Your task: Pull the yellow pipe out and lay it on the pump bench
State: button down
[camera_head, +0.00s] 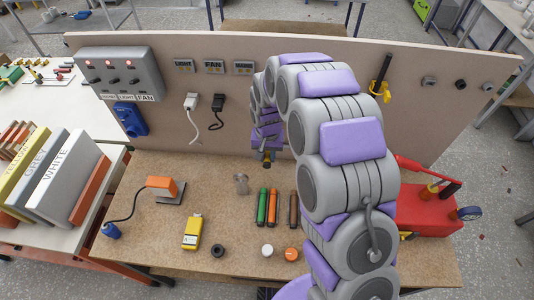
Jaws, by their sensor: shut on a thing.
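My arm arches up over the bench and bends down in front of the upright panel. My gripper (267,153) is small in view, near the panel's lower part and above the bench's back. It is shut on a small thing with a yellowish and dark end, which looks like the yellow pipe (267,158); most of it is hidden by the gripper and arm. The brown bench (150,250) carries a red pump-like unit (425,212) at the right, partly behind my arm.
On the bench lie an orange lamp-like tool (161,184), a yellow meter (192,232), green (262,206) and orange (273,205) markers, and small caps. The panel (330,75) bears switches, plugs and a black rod in a yellow holder (380,90). The bench's front left is clear.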

aim_at(267, 165)
jog(key=shift+s, duration=0.15)
dwell(0.3)
jog(key=shift+s, duration=1.5)
